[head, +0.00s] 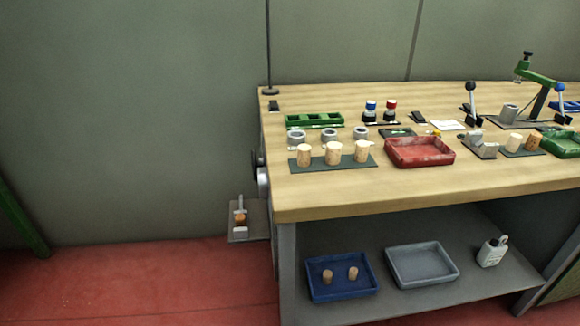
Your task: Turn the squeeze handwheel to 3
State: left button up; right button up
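A round grey part, seen nearly edge-on, sticks out from the left side of the workbench and looks like the squeeze handwheel (263,181). A darker knob-like part sits just above it. Its scale, numbers and pointer cannot be read from here, so I cannot tell its setting. Below it, a small grey side shelf (237,233) holds a little upright device with an orange-brown piece (240,217), perhaps a cork. Neither of my grippers is in view.
The wooden workbench (430,194) carries corks on a dark mat (318,167), a red tray (420,152), a green rack (314,119) and a green lever press (540,78). A blue tray (341,292) and a grey tray (422,265) stand below. The red floor left of the bench is clear.

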aim_at(255, 165)
jog(key=i+j+z, duration=0.15)
jog(key=j+z, duration=0.15)
jog(key=z, duration=0.15)
jog(key=i+j+z, duration=0.15)
jog(key=j+z, duration=0.7)
jog(key=i+l, duration=0.05)
jog(key=l, duration=0.05)
